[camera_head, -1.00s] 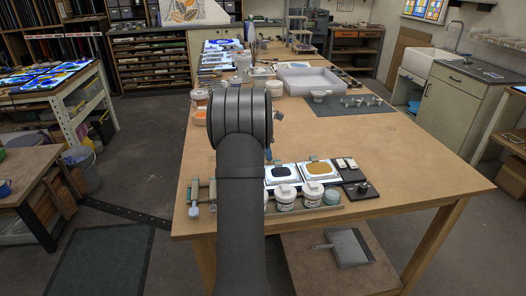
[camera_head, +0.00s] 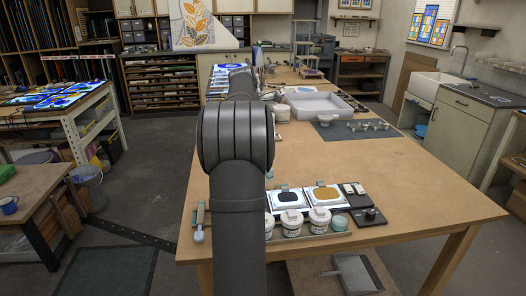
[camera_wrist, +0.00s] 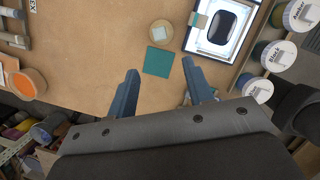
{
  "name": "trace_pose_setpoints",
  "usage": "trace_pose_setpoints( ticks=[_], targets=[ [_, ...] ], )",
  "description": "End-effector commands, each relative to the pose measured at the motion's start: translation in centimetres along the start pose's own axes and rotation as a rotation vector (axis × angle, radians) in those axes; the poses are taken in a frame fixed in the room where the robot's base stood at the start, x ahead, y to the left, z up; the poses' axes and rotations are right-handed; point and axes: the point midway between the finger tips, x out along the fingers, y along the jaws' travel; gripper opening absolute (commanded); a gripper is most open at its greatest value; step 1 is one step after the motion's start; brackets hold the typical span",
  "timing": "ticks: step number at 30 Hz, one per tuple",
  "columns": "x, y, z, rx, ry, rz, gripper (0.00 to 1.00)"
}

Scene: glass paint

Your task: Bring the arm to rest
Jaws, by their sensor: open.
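My gripper (camera_wrist: 160,95) shows in the wrist view with its two blue-grey fingers spread apart and nothing between them. It is above the wooden worktable (camera_wrist: 105,70), near the table's edge. A teal square (camera_wrist: 159,62) lies on the table just beyond the fingertips, with a small round wooden-coloured piece (camera_wrist: 161,33) beside it. In the head view my arm rises in front of the table (camera_head: 400,185) and hides the gripper.
Two lit panels, one with a dark patch (camera_head: 288,197) and one with an amber patch (camera_head: 325,196), lie near the front. Several white jars (camera_head: 320,220) stand before them. A pale tray (camera_head: 315,106) and grey mat (camera_head: 350,130) lie farther back. The right of the table is clear.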

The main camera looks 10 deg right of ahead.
Motion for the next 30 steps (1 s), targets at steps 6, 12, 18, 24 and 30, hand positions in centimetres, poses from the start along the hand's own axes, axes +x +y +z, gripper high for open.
trace_pose_setpoints(
  ticks=[6,12,18,24,30],
  targets=[
    [-0.9,0.0,0.0,0.000,0.000,0.001,0.47],
    [-0.9,0.0,0.0,0.000,0.000,0.000,0.47],
    [-0.1,0.0,0.0,0.000,0.001,-0.002,0.47],
    [3.0,-0.1,0.0,0.001,0.002,-0.003,0.47],
    [7.1,-0.1,0.0,0.000,0.002,-0.003,0.47]
  ],
)
